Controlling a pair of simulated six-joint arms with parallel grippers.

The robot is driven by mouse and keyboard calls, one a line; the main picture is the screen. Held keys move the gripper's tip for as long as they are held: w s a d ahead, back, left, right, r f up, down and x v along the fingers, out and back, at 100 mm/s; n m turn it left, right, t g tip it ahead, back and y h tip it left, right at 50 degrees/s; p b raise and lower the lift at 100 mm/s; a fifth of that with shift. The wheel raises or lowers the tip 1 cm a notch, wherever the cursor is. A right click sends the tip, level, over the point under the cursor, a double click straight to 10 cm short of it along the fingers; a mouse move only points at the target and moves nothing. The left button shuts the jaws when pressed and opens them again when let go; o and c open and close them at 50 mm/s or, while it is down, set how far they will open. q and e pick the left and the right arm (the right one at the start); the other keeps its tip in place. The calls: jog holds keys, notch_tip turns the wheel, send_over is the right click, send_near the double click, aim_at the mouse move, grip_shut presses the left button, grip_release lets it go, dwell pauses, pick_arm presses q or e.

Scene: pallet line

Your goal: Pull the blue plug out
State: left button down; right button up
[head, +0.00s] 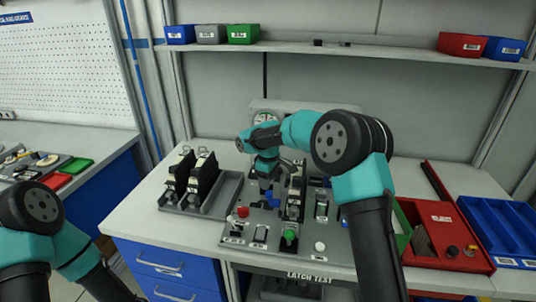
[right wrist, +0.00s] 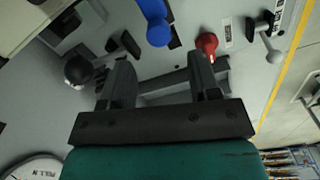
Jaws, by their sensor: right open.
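A blue piece (head: 271,200), which looks like the blue plug, stands on the grey test panel (head: 263,247), partly hidden below my right gripper (head: 267,182). In the right wrist view a blue rounded part (right wrist: 157,26) lies beyond and between the fingertips of my right gripper (right wrist: 162,72). Those fingers are apart with nothing between them, and the blue part does not touch them. My left arm shows at the lower left, but its gripper is outside the picture.
A red knob (head: 243,212), a green knob (head: 290,234) and a white ball knob (head: 320,246) stand on the panel. Black upright units (head: 201,178) stand in a tray to the left. A red tray (head: 447,258) and blue bin (head: 500,228) are right.

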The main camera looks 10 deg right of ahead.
notch_tip(320, 180, up, 12)
jog(key=shift+f, duration=0.25)
dwell(0.6)
